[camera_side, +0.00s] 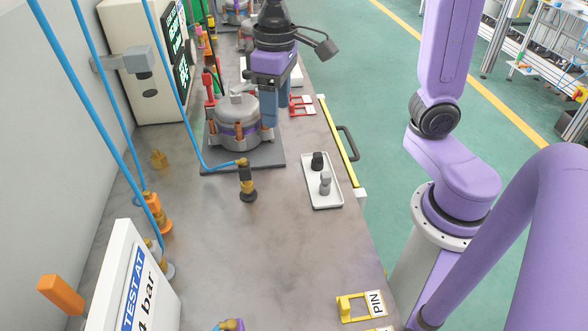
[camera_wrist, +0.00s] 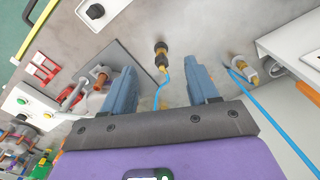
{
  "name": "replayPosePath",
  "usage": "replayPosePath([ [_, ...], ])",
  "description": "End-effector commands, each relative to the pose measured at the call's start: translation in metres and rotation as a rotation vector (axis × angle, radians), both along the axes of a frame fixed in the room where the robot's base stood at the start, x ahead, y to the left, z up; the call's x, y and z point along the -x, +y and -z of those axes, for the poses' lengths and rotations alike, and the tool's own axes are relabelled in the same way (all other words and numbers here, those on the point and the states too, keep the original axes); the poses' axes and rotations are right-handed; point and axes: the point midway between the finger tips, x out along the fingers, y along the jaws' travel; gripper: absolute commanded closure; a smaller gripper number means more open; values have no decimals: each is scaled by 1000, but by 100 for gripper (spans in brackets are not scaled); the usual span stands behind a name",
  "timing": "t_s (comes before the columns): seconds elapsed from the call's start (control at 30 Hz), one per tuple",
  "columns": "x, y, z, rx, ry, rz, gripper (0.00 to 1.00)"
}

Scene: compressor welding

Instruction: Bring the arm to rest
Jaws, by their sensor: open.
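My gripper (camera_side: 270,122) is open and empty, its blue fingers pointing down. In the side view it overlaps the right edge of the compressor (camera_side: 236,128); I cannot tell the exact gap. The compressor is a grey metal can with a purple band and copper stubs, upright on a dark plate (camera_side: 262,158). In the wrist view it is partly hidden behind the left finger.
A brass and black hose coupling (camera_side: 246,183) stands on the bench in front of the plate. A white tray (camera_side: 312,176) with two small fittings lies to the right. The bench middle is clear.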

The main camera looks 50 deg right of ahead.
Motion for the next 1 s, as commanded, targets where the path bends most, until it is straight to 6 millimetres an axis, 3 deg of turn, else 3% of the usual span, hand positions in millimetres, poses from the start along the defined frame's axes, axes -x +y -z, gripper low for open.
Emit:
replayPosePath([
  [0.03, 19, -1, 5, 1, 0, -68, 41],
  [0.3, 111, -20, 39, 0, -7, -437, 41],
  [0.5, 159, -42, 60, -1, -10, -648, 41],
  [0.7, 177, -52, 70, -2, -12, -735, 41],
  [1.0, 178, -53, 70, -1, -11, -740, 41],
])
